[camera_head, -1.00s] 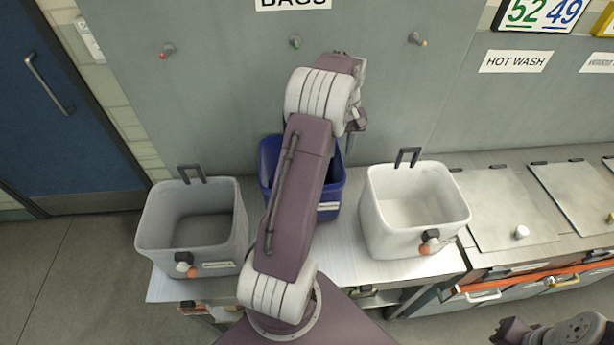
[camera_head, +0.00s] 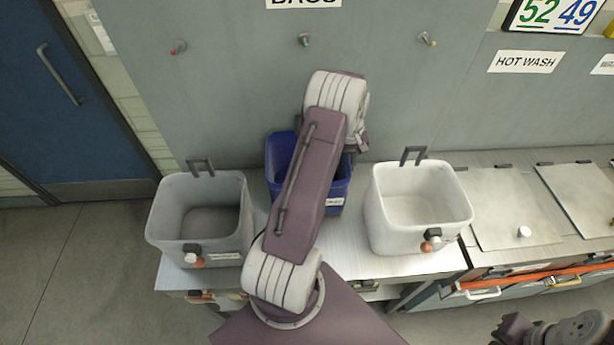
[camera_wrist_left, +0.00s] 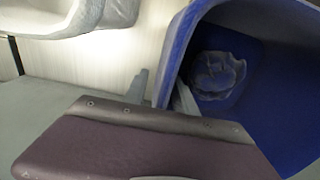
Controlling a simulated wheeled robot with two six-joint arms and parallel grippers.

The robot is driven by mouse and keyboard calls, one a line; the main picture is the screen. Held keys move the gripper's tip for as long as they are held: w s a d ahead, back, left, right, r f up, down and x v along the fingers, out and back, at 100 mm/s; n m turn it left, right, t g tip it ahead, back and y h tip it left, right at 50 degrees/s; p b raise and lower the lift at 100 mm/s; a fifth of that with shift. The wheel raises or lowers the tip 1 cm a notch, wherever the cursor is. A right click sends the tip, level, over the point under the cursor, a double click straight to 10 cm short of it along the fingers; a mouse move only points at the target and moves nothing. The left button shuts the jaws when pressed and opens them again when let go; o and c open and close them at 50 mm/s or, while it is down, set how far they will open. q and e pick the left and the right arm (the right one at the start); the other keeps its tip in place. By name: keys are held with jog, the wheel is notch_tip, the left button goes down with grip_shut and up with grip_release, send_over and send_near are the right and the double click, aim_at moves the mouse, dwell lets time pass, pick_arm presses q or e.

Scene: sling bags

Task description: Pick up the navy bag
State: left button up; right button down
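The navy bag (camera_head: 281,150) is an open, deep blue bin-shaped bag in the middle of the bench, partly hidden behind my left arm. In the left wrist view the navy bag (camera_wrist_left: 275,75) fills the right side, with a crumpled patch on its inner floor. My left gripper (camera_wrist_left: 162,95) is open, its two grey fingers apart at the bag's near rim. One finger shows outside the wall and the other against the opening; contact cannot be told. My arm hides the fingertips in the head view. The right gripper's fingers are not seen.
A grey bag (camera_head: 160,225) stands to the left and a white bag (camera_head: 385,235) to the right, both upright with dark handles. Pegs (camera_head: 304,40) stick out of the wall behind. Metal lids (camera_head: 500,215) cover the bench at the right.

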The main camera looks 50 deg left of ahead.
pick_arm(q)
jog(key=shift+s+r, duration=0.1)
grip_shut()
dwell(1.2)
